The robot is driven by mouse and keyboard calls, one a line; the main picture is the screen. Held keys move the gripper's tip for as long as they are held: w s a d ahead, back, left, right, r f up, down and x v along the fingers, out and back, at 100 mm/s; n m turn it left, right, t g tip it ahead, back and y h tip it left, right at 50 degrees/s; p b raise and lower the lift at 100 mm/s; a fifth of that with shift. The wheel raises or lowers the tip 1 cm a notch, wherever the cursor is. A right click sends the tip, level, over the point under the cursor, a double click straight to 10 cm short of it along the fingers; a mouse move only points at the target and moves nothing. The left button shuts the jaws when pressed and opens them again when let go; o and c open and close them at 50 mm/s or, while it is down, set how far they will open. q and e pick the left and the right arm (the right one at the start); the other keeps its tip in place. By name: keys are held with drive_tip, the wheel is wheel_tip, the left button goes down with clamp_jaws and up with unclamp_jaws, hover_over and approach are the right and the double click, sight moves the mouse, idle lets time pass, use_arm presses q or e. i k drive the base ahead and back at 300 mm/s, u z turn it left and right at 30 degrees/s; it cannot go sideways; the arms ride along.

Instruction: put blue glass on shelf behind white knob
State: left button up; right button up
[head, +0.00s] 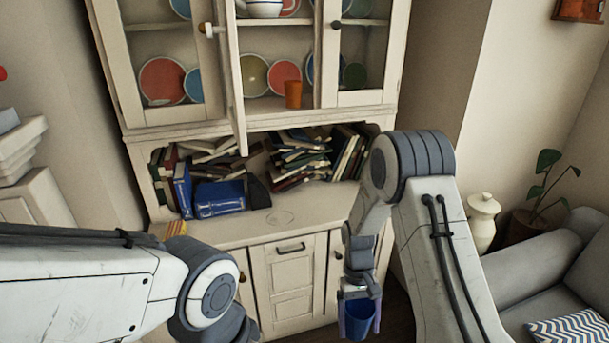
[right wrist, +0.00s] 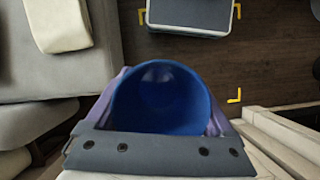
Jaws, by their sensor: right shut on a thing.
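The blue glass (head: 359,318) is in my right gripper (head: 358,308), low in front of the cabinet's lower doors. In the right wrist view, the blue glass (right wrist: 162,98) shows its open mouth between the purple-sided fingers, which are shut on it. A white knob (head: 209,29) is on the upper cabinet's narrow door (head: 232,75), which stands ajar and is seen nearly edge-on. The shelf (head: 262,106) beside that door holds plates and an orange cup (head: 293,94). My left arm is at the lower left, and its gripper fingers are out of sight.
The upper cabinet's right door (head: 366,98) has a dark knob (head: 335,24). Books (head: 300,155) fill the niche above the counter (head: 285,222), which has clear space. A white jar (head: 483,220), a potted plant (head: 540,190) and a grey sofa (head: 535,266) are at right.

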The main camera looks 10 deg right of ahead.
sight(260, 109)
drive_tip(key=z, duration=0.25)
drive_tip(key=i, duration=1.35)
drive_tip(key=u, duration=0.45)
